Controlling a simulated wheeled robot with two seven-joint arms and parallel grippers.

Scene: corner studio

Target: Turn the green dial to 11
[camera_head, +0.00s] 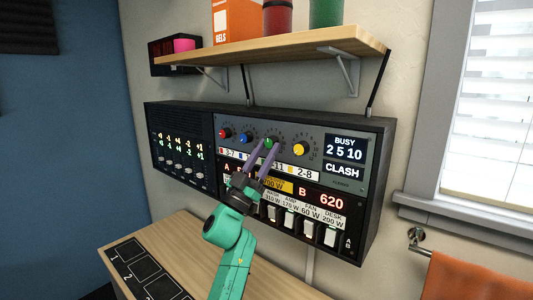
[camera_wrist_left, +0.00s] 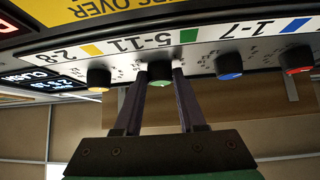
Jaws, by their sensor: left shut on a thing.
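The green dial (camera_head: 269,142) is on the upper panel of the wall unit, between the blue dial (camera_head: 245,138) and the yellow dial (camera_head: 299,149). My left gripper (camera_head: 269,148) reaches up to it and is shut on it. In the left wrist view, upside down, the green dial (camera_wrist_left: 160,74) sits between the two fingertips (camera_wrist_left: 160,75), below a label reading 5-11. The dial's pointer and number are too small to read. A display (camera_head: 344,148) reads BUSY, 2 5 10 and CLASH. My right gripper is not in view.
A red dial (camera_head: 225,133) is at the left of the dial row. White switches (camera_head: 309,230) are under it on the lower panel. A wooden shelf (camera_head: 290,45) with containers juts out above the unit. A wooden desk (camera_head: 185,240) lies below.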

